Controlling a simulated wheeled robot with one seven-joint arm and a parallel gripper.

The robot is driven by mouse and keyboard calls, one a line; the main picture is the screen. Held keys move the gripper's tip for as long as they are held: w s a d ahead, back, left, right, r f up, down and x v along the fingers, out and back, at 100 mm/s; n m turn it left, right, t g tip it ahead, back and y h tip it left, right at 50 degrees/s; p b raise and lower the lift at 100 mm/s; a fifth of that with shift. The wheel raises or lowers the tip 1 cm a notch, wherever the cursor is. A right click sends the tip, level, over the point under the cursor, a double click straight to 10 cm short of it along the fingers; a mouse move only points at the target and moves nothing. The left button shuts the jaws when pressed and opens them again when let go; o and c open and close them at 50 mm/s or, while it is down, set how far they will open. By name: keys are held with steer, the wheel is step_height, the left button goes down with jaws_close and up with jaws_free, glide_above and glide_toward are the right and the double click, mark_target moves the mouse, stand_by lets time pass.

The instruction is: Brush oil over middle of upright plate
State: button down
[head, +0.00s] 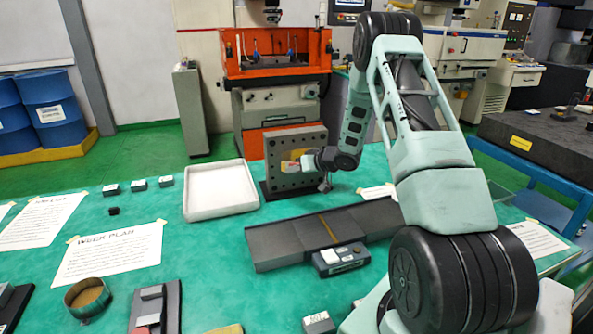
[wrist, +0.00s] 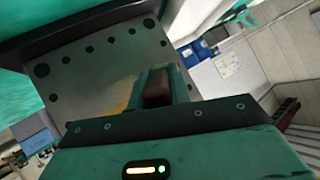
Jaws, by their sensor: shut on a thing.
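The upright plate (head: 309,139) is a grey slab with holes along its edges, standing on a dark foot on the green table. In the wrist view the plate (wrist: 92,72) fills the upper left, tilted. A yellowish patch (head: 287,167) shows on the middle of its face; it also shows in the wrist view (wrist: 121,103). My gripper (head: 307,161) is in front of the plate's middle, shut on a brown thing (wrist: 157,88), apparently the brush. Its bristles are hidden, so I cannot tell whether they touch the plate.
A white tray (head: 187,208) lies left of the plate. A dark grey channel (head: 283,243) and a grey box with buttons (head: 341,259) lie in front. Paper sheets, small blocks and a round tin (head: 70,297) are at the left. An orange machine (head: 275,70) stands behind.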

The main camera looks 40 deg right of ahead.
steer(key=shift+w+d, duration=0.1)
steer(key=shift+w, duration=0.1)
steer(key=shift+d, duration=0.1)
steer(key=shift+s+d+p, duration=2.55)
steer(key=shift+d+p, duration=0.1)
steer(key=shift+d, duration=2.7)
steer(key=shift+w+a+r+p, duration=0.2)
steer(key=shift+w+a+p, duration=0.1)
steer(key=shift+a, duration=0.35)
steer(key=shift+w+a+r+p, duration=0.2)
steer(key=shift+a+r+p, duration=0.1)
steer(key=shift+a, duration=0.4)
steer(key=shift+w+a+r+p, duration=0.15)
steer(key=shift+w+a+p, duration=0.15)
steer(key=shift+a, duration=0.35)
